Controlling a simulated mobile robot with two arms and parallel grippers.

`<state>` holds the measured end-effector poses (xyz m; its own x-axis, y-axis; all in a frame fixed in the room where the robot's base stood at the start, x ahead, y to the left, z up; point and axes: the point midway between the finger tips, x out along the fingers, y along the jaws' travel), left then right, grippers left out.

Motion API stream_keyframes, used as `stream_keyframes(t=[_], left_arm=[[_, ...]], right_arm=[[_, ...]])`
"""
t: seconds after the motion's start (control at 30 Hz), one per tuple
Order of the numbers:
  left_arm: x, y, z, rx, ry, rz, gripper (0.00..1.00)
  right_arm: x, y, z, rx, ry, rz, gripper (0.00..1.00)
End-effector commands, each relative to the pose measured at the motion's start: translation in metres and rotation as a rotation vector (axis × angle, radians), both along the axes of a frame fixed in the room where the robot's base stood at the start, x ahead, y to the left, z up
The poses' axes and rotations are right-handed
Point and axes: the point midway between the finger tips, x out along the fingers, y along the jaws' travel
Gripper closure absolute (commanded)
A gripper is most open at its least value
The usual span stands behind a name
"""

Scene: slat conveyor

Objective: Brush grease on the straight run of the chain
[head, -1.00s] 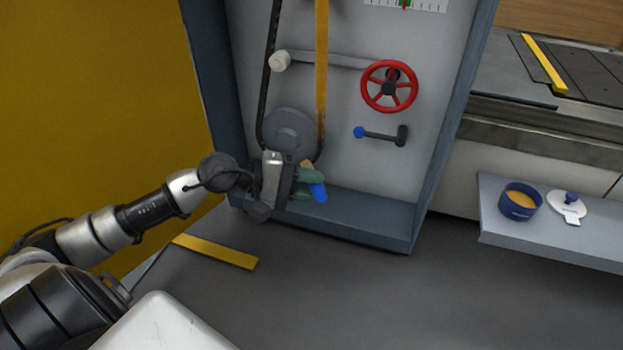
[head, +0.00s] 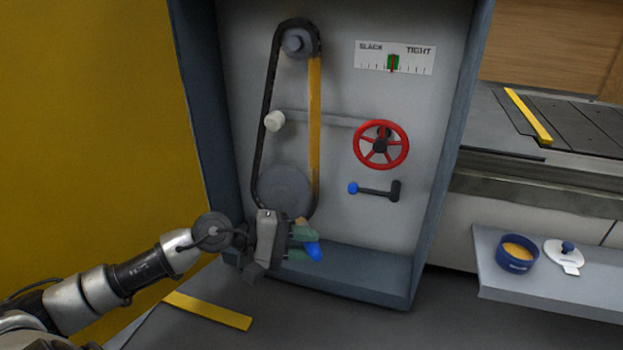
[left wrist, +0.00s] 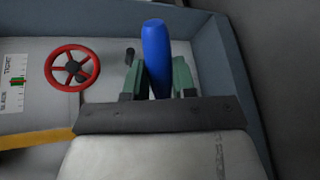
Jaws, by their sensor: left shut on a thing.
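The chain (head: 262,135) runs as a loop around a small upper sprocket (head: 297,43) and a large lower wheel (head: 285,190). Its left run is dark. Its right straight run (head: 315,110) is coated yellow for most of its length and darker near the bottom; the coated run also shows in the left wrist view (left wrist: 35,139). My left gripper (head: 302,243), with green fingers, is shut on a blue-handled brush (head: 314,252), just below the lower wheel. The blue handle sticks out between the fingers in the left wrist view (left wrist: 157,60). The bristles are mostly hidden. My right gripper is out of view.
A red handwheel (head: 381,145), a blue-knobbed lever (head: 375,190) and a tension gauge (head: 395,58) are on the panel. A blue pot of yellow grease (head: 516,254) and its white lid (head: 564,256) sit on a shelf (head: 550,292) at right. The cabinet sides enclose the chain.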

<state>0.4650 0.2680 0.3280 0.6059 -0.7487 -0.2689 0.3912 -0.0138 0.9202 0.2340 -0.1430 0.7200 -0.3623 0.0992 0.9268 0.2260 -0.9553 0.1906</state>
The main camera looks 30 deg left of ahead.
Motion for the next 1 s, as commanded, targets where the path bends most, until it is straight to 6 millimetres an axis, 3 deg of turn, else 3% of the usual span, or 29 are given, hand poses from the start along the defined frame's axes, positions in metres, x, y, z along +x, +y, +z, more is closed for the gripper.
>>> stream_keyframes(t=[0.57, 1.0], left_arm=[[0.002, 0.001, 0.0, -0.001, -0.001, 0.0, 0.98], [0.046, 0.011, 0.001, -0.003, -0.003, 0.0, 0.98]], right_arm=[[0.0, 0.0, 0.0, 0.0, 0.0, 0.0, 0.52], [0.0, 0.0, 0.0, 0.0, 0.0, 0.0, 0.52]])
